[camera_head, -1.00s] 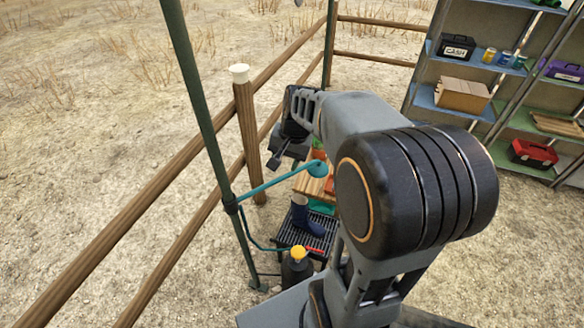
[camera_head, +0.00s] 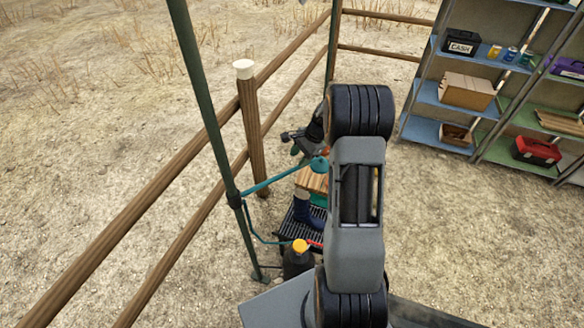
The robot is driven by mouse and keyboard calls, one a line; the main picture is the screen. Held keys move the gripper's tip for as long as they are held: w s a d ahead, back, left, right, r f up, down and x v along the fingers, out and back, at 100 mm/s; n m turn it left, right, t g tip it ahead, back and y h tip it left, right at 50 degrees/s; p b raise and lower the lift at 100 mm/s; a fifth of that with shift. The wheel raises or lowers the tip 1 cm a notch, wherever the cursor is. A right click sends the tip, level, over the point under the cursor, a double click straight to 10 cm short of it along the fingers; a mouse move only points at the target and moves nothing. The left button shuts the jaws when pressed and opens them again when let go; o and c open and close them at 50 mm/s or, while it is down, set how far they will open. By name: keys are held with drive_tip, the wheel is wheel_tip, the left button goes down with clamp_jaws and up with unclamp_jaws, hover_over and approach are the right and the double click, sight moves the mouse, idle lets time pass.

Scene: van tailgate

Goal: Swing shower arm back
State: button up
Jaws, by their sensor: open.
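The shower arm (camera_head: 275,182) is a teal bar reaching right and slightly up from the dark green pole (camera_head: 214,125). Its round teal head (camera_head: 319,163) is at the right end, above a grate. My gripper (camera_head: 292,142) is open and empty, just above and to the left of the shower head. It looks apart from the shower arm, though the depth between them is hard to judge. My own arm hides part of the gripper's wrist and what lies behind it.
A dark grate (camera_head: 287,238) holds a blue boot (camera_head: 307,210), with a wooden crate (camera_head: 312,179) behind. A dark bottle with a yellow cap (camera_head: 298,259) stands in front. A wooden fence (camera_head: 185,158) runs along the left. Shelves (camera_head: 440,135) stand at the right.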

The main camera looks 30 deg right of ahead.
sight(291, 170)
drive_tip(key=shift+x, duration=3.1)
clamp_jaws()
